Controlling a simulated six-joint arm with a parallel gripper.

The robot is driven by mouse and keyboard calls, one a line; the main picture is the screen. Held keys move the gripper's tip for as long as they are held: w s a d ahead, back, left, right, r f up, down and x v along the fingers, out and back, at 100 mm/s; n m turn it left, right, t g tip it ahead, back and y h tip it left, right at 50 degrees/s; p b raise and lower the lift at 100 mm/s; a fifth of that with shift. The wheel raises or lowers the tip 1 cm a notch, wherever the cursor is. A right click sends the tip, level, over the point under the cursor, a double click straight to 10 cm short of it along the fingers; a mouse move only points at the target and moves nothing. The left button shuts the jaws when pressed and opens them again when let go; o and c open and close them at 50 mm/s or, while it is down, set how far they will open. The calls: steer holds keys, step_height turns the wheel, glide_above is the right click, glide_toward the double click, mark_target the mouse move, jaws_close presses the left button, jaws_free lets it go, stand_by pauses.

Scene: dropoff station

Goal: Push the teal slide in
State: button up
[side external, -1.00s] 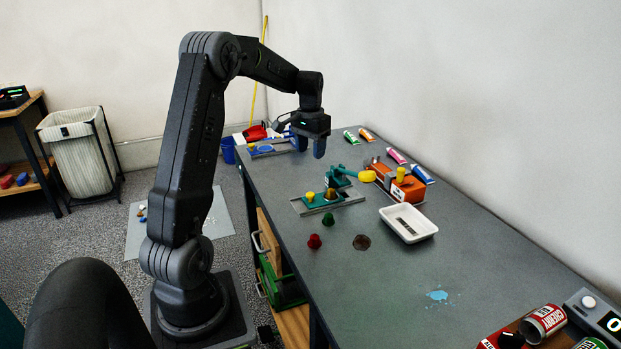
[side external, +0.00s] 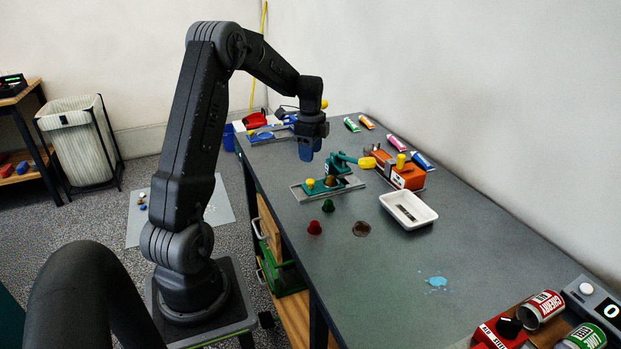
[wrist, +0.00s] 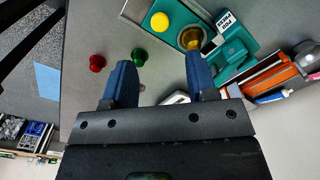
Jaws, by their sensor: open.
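The teal slide (side external: 319,187) has a yellow knob and sits on a grey rail plate in front of a teal press (side external: 335,163) in the side external view. In the wrist view the teal slide (wrist: 178,17) is at the top, its yellow knob beside an amber round piece under the press (wrist: 236,55), which bears a "PRESS" label. My gripper (side external: 306,152) hangs above the table, behind the teal unit and apart from it. In the wrist view its blue fingers (wrist: 161,80) are spread with nothing between them. The right finger partly overlaps the view of the amber piece.
An orange unit (side external: 400,174) with a yellow knob stands right of the press, with a white tray (side external: 408,210) nearer. Red (side external: 314,228) and green (side external: 328,206) knobs stand left. A blue-and-grey unit (side external: 268,134) is behind. The near middle table is mostly clear.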

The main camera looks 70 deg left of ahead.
mark_target(311, 180)
step_height(311, 180, down, 9)
steer(key=shift+f, duration=0.15)
steer(key=shift+c, duration=0.2)
jaws_close()
stand_by(0.4)
